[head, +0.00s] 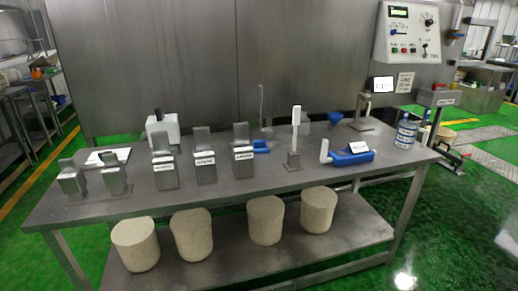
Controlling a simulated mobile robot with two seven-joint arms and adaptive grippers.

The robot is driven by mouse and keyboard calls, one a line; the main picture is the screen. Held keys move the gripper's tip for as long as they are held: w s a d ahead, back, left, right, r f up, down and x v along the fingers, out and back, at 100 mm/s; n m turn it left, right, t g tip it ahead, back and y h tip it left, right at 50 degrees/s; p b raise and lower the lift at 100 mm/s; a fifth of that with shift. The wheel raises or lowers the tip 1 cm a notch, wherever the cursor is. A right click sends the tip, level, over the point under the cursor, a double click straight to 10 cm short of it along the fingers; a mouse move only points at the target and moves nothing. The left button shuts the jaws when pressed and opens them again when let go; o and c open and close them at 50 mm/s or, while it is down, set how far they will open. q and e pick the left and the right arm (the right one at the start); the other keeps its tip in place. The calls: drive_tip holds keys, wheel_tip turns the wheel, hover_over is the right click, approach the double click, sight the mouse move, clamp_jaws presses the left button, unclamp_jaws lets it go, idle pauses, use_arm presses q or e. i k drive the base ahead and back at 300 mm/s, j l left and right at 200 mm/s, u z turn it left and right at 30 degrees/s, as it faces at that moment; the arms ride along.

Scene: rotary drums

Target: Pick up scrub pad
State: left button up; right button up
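No item here can be clearly identified as the scrub pad. One is a small blue piece (261,147), partly hidden behind a labelled metal holder (243,155). The other is a long blue piece (347,157) at the right of centre, with a pale upright part at its left end and a white label. Neither blue item is clear enough to name. Neither of my grippers is in view.
Several metal holders (205,170) line the table's left and middle. A white block (162,130) stands behind them. Several beige drums (266,220) stand on the lower shelf. A control panel (412,35) is above right. The front table strip is bare.

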sight(260, 147)
drive_tip(key=i+l, duration=0.15)
drive_tip(key=l, duration=0.2)
drive_tip(key=i+l+u, duration=0.15)
drive_tip(key=l, duration=0.2)
drive_tip(key=i+l, duration=0.2)
drive_tip(key=l, duration=0.15)
drive_tip(key=i+l+u, duration=0.1)
drive_tip(key=l, duration=0.25)
